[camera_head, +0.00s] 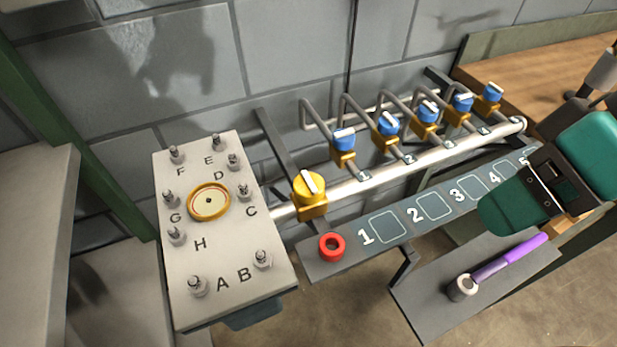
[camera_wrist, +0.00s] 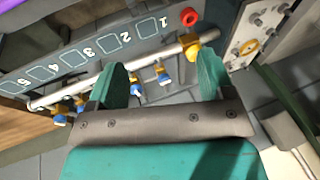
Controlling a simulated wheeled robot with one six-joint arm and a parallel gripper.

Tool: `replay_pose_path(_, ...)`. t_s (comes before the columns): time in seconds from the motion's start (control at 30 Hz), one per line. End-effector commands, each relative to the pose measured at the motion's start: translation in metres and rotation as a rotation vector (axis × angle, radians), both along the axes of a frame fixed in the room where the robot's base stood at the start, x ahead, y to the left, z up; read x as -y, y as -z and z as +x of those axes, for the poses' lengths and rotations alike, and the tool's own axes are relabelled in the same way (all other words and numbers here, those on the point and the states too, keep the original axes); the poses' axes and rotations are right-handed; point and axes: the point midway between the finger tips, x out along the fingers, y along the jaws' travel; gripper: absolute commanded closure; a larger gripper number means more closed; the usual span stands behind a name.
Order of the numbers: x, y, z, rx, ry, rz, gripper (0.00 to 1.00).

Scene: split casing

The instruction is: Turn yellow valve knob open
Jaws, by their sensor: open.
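The yellow valve knob (camera_head: 310,196) sits at the left end of the silver pipe (camera_head: 400,168), beside the grey plate. A white bar on its top lies roughly across the pipe. In the wrist view the yellow knob (camera_wrist: 189,46) shows beyond and between my two green fingers, nearer the right one. My gripper (camera_head: 513,205) is at the right in the head view, well apart from the knob. It is open and empty; in the wrist view my gripper (camera_wrist: 162,78) has a wide gap between its fingers.
Several blue-capped valves (camera_head: 388,124) stand along the pipe. A numbered shelf (camera_head: 397,228) with a red ring (camera_head: 331,246) runs in front. A grey plate (camera_head: 215,255) with lettered bolts stands left. A purple-handled tool (camera_head: 510,257) lies on a lower shelf.

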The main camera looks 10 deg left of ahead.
Motion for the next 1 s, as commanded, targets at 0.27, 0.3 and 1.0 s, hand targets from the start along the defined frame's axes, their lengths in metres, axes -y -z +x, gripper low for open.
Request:
replay_pose_path(0.27,-0.037,-0.047,0.051,-0.156,0.125,-0.044,0.24)
replay_pose_path(0.3,-0.050,-0.055,0.065,-0.199,0.166,-0.063,0.24)
replay_pose_path(1.0,-0.211,-0.020,0.155,-0.530,0.685,-0.438,0.24)
